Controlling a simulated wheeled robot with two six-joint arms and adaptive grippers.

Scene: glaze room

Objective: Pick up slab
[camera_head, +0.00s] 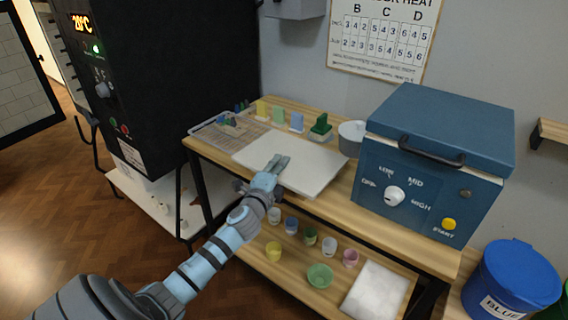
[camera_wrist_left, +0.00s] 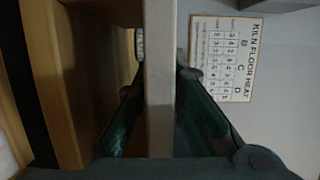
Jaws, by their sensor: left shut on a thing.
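The slab (camera_head: 310,170) is a flat, pale white square on the upper wooden shelf area of the table, its front edge toward me. My left gripper (camera_head: 277,163) reaches in at the slab's front left edge and is shut on it. In the left wrist view the slab (camera_wrist_left: 161,75) shows edge-on as a grey-white strip between the two dark green fingers (camera_wrist_left: 160,110). I cannot tell whether the slab touches the table top. My right gripper is not in view.
A wire rack (camera_head: 222,132) and several small coloured pieces, such as a green one (camera_head: 321,126), stand behind the slab. A blue kiln-like box (camera_head: 430,165) is to the right. Small cups and a white block (camera_head: 375,291) are on the lower shelf. A black cabinet (camera_head: 170,70) stands left.

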